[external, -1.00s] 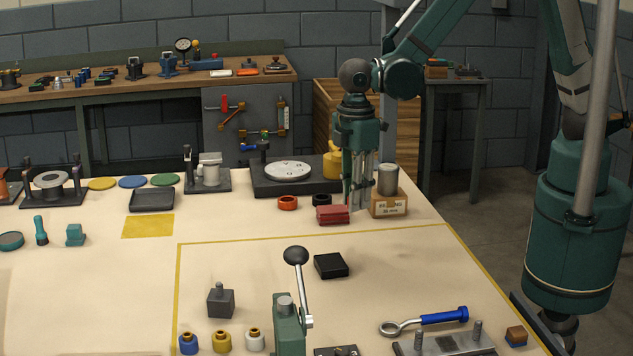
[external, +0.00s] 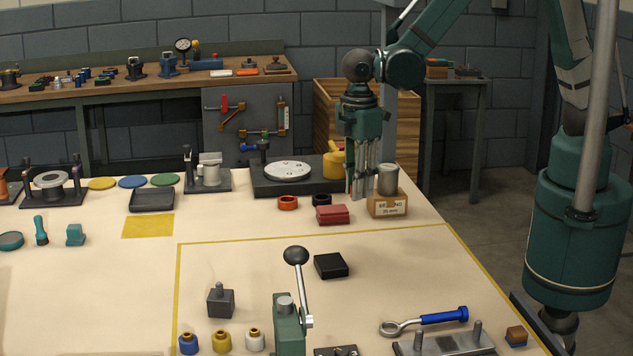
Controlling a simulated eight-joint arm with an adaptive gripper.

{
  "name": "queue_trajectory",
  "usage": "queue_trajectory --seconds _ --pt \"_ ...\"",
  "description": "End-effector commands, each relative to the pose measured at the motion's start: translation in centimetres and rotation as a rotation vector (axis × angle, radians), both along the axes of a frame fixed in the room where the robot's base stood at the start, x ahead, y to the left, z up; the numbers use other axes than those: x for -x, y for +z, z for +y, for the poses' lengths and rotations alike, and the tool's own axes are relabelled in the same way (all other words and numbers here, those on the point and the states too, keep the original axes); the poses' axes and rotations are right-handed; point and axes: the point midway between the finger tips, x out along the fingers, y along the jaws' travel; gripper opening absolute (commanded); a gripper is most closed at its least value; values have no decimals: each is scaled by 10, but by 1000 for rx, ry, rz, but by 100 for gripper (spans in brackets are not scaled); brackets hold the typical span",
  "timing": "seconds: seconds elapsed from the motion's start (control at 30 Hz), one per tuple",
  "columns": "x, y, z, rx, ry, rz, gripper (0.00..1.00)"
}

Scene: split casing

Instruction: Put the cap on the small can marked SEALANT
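No SEALANT lettering can be read in this view, so I cannot tell which container is the small can, nor pick out its cap. Three small containers, blue (external: 188,344), yellow (external: 221,342) and white (external: 255,340), stand at the near edge. A yellow container (external: 332,166) stands at the back, partly behind my gripper. My gripper (external: 360,194) points down beside the left side of a carton (external: 387,206) that carries a grey cylinder (external: 388,180). The fingertips are too small to show whether they are apart or hold anything.
A red block (external: 333,214), a black ring (external: 322,199) and an orange ring (external: 288,203) lie left of the carton. A lever with a black knob (external: 296,256) rises at the front. The table's middle left is mostly clear.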

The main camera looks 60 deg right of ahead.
Motion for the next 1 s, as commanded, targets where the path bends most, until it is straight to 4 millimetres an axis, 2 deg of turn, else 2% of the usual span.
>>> queue_trajectory --seconds 0.03,0.4,0.7,0.8,1.0 --pt "-2 10 -10 0 1 0 16" --pt "-17 64 -91 0 34 3 16" --pt "-19 103 -154 -1 64 6 16" --pt "-18 112 -169 -1 72 6 16" --pt "-17 121 -186 -3 82 7 16"
